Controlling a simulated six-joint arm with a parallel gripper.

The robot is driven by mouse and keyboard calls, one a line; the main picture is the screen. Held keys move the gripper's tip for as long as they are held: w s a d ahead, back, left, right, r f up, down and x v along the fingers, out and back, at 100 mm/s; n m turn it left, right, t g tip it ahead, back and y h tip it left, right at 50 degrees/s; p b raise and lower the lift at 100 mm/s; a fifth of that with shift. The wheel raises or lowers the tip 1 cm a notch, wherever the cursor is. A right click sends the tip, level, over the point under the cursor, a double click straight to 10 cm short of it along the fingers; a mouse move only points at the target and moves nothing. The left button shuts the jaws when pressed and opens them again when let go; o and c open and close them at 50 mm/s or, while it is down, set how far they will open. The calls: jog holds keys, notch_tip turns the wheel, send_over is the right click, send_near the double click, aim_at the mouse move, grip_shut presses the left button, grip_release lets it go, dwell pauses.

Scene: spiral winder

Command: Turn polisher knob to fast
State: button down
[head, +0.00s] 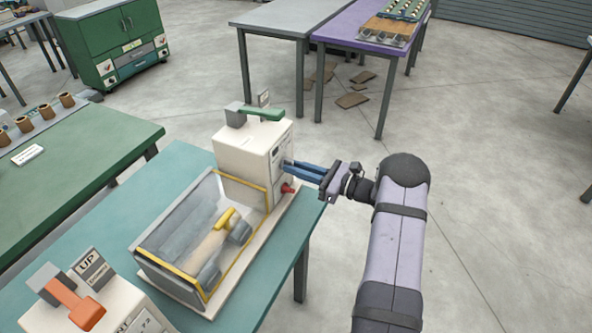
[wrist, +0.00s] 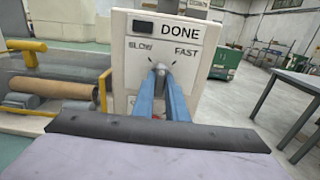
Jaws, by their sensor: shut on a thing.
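The polisher (head: 245,150) is a cream box with a clear, yellow-edged cover on the teal table. Its front panel (wrist: 196,48) reads DONE at the top, with SLOW on the left and FAST on the right. My gripper (head: 290,168) reaches the panel from the right in the head view. In the wrist view its blue fingers (wrist: 161,78) are shut on a grey knob (wrist: 160,68) between and below the two words. The fingers hide much of the knob, so I cannot tell exactly which way it points.
A red knob (head: 288,188) sits low on the polisher, close below my fingers. A green-handled lever (head: 262,113) is on its top. Another cream machine with an orange lever (head: 75,300) and an UP sign stands at lower left. Open floor (head: 480,180) lies right of the table.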

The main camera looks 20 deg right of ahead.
jog(key=shift+m, duration=3.8)
jog(key=c, duration=1.8)
grip_release()
jog(key=shift+o, duration=0.2)
jog(key=shift+s+d, duration=0.1)
jog(key=b+v, duration=0.2)
jog(key=v, duration=0.5)
